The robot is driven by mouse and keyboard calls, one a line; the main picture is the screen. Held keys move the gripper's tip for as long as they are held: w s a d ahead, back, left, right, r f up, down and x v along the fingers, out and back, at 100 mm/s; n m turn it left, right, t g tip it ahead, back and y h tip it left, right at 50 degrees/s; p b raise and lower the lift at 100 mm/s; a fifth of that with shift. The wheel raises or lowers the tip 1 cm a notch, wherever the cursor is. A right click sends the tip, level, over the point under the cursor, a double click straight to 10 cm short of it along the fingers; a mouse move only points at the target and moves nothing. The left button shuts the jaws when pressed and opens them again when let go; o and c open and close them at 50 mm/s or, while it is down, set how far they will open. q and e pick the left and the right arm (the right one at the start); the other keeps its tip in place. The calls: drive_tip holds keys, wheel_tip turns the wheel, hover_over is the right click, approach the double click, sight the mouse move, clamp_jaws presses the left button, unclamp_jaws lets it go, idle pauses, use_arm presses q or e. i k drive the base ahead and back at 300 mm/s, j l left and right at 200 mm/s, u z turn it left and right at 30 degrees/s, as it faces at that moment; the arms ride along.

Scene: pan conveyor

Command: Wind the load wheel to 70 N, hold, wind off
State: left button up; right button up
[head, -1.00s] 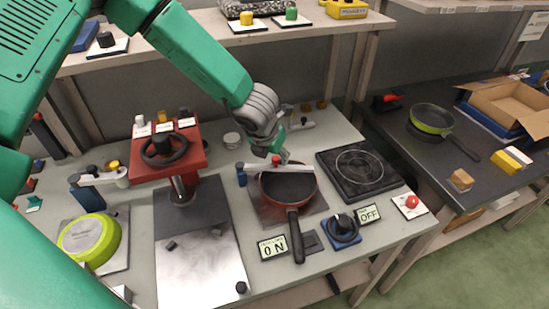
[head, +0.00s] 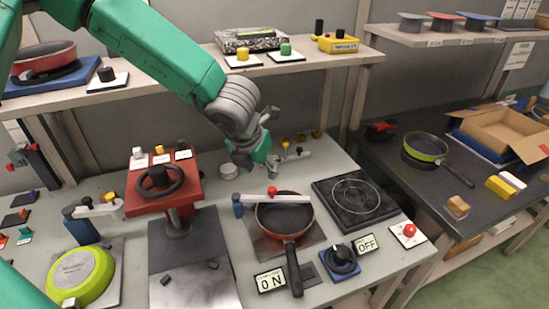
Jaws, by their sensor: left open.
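The load wheel (head: 155,182), a black handwheel, sits on top of the red press (head: 186,197) at the left of the bench. The force display (head: 271,281) reads "0 N". A red pan (head: 290,213) with a black handle lies on a dark plate in the middle. A pale bar (head: 255,198) with a red knob (head: 271,190) spans above the pan from a blue post; whether it touches the rim I cannot tell. My left gripper (head: 268,161) is open and empty, above and behind the bar, well right of the wheel. My right gripper is not in view.
A black hotplate (head: 358,203) lies right of the pan. A blue-based dial (head: 341,259), an "OFF" sign (head: 367,243) and a red button (head: 409,230) stand near the front edge. A shelf (head: 190,82) runs above the back.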

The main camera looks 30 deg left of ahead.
sight(342, 252)
drive_tip(key=k+l, duration=0.75)
drive_tip(key=k, duration=0.1)
